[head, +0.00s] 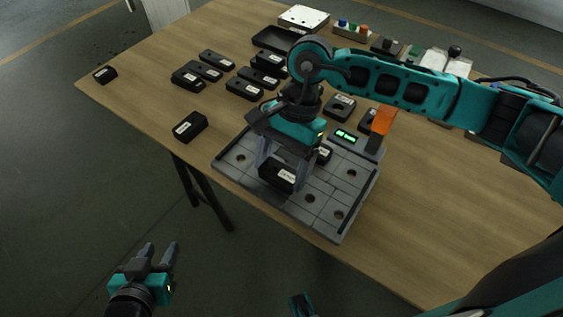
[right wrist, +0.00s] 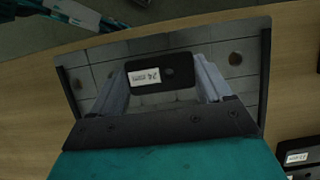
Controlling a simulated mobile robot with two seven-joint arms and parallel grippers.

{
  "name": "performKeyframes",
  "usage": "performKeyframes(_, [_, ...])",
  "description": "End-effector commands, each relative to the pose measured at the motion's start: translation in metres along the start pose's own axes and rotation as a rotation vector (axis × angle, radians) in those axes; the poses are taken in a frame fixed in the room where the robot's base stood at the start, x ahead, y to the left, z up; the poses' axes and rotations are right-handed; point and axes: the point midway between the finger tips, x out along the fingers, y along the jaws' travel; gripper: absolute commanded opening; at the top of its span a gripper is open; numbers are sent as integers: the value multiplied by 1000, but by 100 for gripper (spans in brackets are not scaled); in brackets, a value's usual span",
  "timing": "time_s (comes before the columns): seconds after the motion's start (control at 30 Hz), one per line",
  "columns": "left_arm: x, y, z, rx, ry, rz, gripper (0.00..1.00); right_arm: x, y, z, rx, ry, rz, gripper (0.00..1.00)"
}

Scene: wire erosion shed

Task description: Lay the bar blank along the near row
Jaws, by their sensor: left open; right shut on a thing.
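The bar blank, a black block (head: 277,177) with a white label, is between the fingers of my right gripper (head: 283,170). It is over the near part of a grey grid plate (head: 330,219) with round holes. In the right wrist view the blank (right wrist: 178,84) shows a round hole beside its label, with a finger at each end. I cannot tell whether its underside touches the plate. Another black labelled block (head: 324,154) is on the plate behind the gripper, partly hidden. My left gripper (head: 160,246) is open and empty, off the table's near edge.
A raised unit with a green display (head: 346,136) and an orange part (head: 383,121) stand at the plate's far right. Several black blocks lie on the wooden table (head: 130,90), one (head: 190,126) left of the plate. The table's right front is clear.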

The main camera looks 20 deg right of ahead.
Motion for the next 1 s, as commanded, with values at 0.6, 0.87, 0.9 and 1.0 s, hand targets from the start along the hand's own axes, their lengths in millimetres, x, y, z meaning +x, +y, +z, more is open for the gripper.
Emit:
performKeyframes(0.6, [5, 5, 1, -3, 4, 12, 43, 6, 0, -3, -1, 0, -1, 87])
performKeyframes(0.87, [6, 4, -2, -2, 10, 11, 43, 6, 0, -3, -1, 0, -1, 100])
performKeyframes(0.9, [6, 4, -1, -2, 10, 11, 43, 6, 0, -3, -1, 0, -1, 100])
performKeyframes(1.0, [5, 4, -3, -2, 10, 11, 43, 5, 0, -2, -1, 0, -1, 100])
